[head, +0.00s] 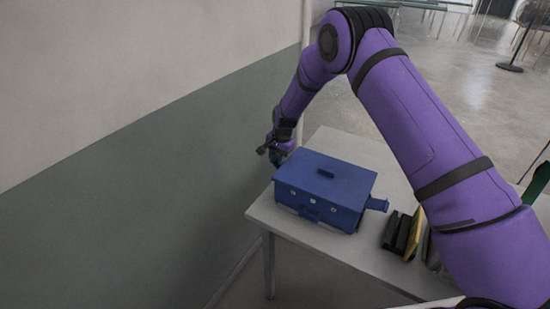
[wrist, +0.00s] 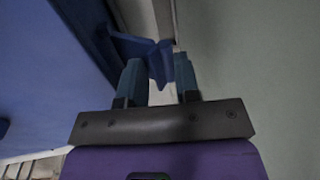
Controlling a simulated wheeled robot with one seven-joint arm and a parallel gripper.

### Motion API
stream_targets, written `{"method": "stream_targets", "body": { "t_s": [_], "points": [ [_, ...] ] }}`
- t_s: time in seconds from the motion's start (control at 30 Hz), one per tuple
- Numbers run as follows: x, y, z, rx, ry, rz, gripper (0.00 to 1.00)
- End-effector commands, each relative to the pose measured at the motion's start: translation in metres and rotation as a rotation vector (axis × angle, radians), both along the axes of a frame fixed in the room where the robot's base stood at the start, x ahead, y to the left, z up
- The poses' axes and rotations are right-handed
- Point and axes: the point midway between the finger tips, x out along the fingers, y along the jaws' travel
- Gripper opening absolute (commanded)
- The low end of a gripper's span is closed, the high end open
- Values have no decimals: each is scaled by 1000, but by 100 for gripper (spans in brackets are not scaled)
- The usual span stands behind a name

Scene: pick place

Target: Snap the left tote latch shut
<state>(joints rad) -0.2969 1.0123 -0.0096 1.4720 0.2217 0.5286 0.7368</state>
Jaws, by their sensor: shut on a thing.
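A blue tote (head: 325,182) with a closed-looking lid and a small handle on top stands on a light table. My gripper (head: 279,150) is at the tote's far left corner, close to the wall. In the wrist view my gripper (wrist: 160,70) has its two fingers on either side of a blue latch (wrist: 145,48) that sticks out from the tote's side, and it is shut on that latch. Another blue latch (head: 377,204) sticks out on the tote's right side. The gripped latch is hidden in the head view.
The table (head: 375,255) has some bare room in front of the tote. Several dark and yellow upright items (head: 403,236) stand right of the tote. A grey-green wall (head: 150,195) runs close along the left, leaving a narrow gap beside my gripper.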

Motion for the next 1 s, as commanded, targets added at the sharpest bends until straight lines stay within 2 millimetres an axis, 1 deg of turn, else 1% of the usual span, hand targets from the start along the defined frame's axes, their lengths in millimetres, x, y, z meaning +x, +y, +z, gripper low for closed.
{"method": "stream_targets", "body": {
  "t_s": [0.07,0.33,0.87,0.9,0.97,1.0],
  "points": [
    [-3,-4,-1,30,-16,-4,6],
    [-6,-6,1,100,-66,-1,6],
    [-7,-7,1,118,-78,0,6],
    [-7,-7,1,117,-77,0,34],
    [-7,-7,1,118,-78,0,48],
    [-7,-7,1,117,-79,0,57]
  ]
}}
